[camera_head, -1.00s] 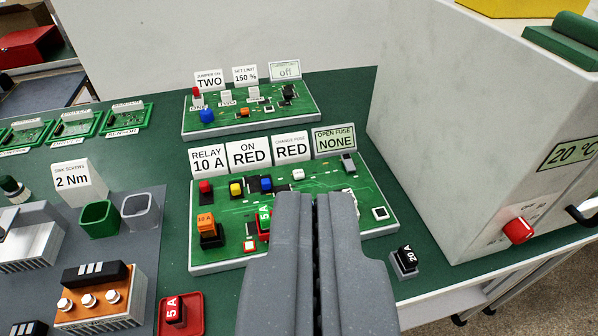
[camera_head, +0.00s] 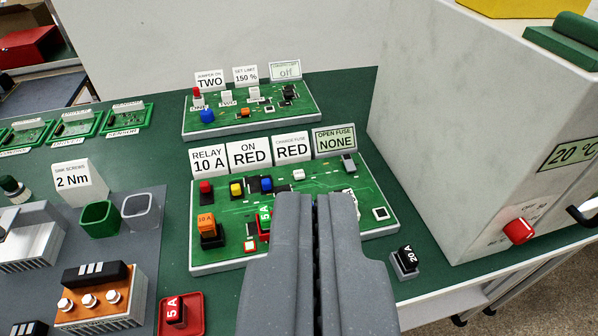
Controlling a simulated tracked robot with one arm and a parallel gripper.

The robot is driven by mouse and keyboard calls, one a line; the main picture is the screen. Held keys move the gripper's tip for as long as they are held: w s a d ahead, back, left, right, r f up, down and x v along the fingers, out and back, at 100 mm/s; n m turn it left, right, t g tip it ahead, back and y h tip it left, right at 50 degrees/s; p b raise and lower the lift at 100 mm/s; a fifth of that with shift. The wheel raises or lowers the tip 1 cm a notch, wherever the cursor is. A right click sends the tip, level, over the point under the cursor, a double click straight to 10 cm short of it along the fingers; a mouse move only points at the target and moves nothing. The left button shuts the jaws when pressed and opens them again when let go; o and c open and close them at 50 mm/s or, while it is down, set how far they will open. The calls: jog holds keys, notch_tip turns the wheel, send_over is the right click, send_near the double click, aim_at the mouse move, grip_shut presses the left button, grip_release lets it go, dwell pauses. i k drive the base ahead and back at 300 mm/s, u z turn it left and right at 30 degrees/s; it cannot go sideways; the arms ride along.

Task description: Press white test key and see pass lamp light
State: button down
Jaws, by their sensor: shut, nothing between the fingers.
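The near green circuit board (camera_head: 225,262) lies flat on the green bench in front of my gripper. A small white key (camera_head: 299,174) sits near the board's back edge, just beyond my fingertips in the picture. I cannot read a label on it, so I cannot be sure it is the test key. My gripper (camera_head: 314,200) is shut and empty, pointing at the board and hiding part of its middle and front. I cannot tell whether the fingertips touch anything. No lamp is clearly marked as pass, and none visibly glows.
Cards behind the board include RELAY 10 A (camera_head: 208,160) and OPEN FUSE NONE (camera_head: 335,141). An orange 10 A relay (camera_head: 207,224) stands on the board's left. A second board (camera_head: 272,126) lies behind. A large pale cabinet (camera_head: 430,130) rises at right. A 20 A block (camera_head: 405,262) sits right.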

aim_at(299, 174)
jog(key=k, duration=1.35)
jog(key=z, duration=0.6)
jog(key=i, duration=2)
jog(key=u, duration=0.55)
